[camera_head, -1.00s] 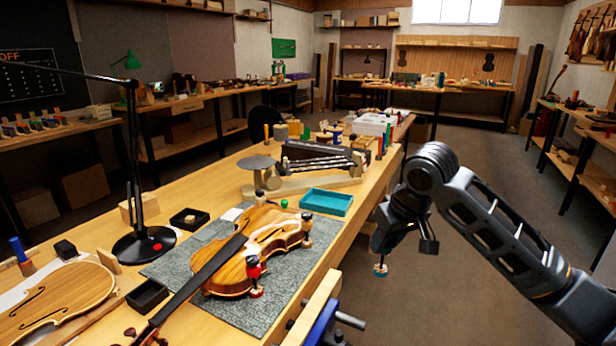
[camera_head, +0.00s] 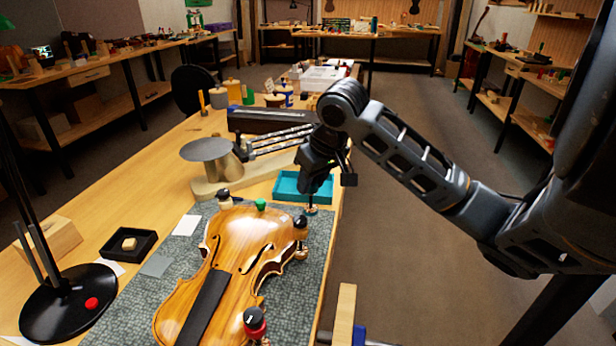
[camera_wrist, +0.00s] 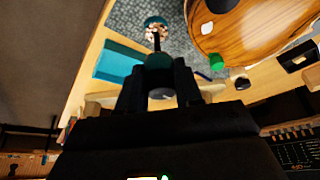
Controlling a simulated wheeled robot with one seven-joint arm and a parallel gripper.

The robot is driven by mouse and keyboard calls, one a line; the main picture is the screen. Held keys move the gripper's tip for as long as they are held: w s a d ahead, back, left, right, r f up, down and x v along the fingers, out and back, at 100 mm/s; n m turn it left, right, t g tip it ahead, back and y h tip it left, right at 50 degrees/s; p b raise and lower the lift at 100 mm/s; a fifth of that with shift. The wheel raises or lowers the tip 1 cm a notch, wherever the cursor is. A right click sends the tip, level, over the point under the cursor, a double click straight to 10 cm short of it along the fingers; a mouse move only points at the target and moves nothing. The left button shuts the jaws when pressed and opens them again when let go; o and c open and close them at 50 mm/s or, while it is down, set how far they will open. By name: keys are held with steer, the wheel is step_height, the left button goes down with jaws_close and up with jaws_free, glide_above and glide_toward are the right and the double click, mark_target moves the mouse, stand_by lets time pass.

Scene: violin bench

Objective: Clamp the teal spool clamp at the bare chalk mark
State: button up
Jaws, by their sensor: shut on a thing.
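My gripper (camera_head: 314,190) is shut on the teal spool clamp (camera_wrist: 155,22) and holds it roughly upright beside the far right side of the violin (camera_head: 235,250). In the wrist view the clamp's dark knob end sits between the fingers (camera_wrist: 160,78), with its teal disc and pale spool sticking out beyond them. In the head view only its lower end (camera_head: 311,209) shows. The clamp appears apart from the violin. A small pale patch (camera_wrist: 207,28) on the violin's edge, between the green clamp (camera_wrist: 217,62) and a black one, looks like the chalk mark.
A teal tray (camera_head: 290,193) lies behind my gripper. A metal-topped stand (camera_head: 205,150) is behind the violin.

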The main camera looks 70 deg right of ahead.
mark_target(312, 195)
steer(key=shift+w+a+f+b, duration=0.1)
steer(key=shift+f+b, duration=0.9)
steer(key=shift+f, duration=0.35)
steer(key=shift+w+a+f+b, duration=0.1)
steer(key=shift+f+b, duration=0.85)
steer(key=shift+f, duration=0.4)
steer(key=shift+w+a, duration=1.1)
steer(key=shift+a, duration=0.2)
stand_by(0.9)
stand_by(0.4)
steer(key=o, duration=1.1)
steer(key=shift+r, duration=0.1)
steer(key=p+v, duration=0.1)
steer(key=v, duration=0.6)
steer(key=shift+s+d+r, duration=0.1)
steer(key=shift+s+r, duration=0.05)
steer(key=shift+r, duration=0.25)
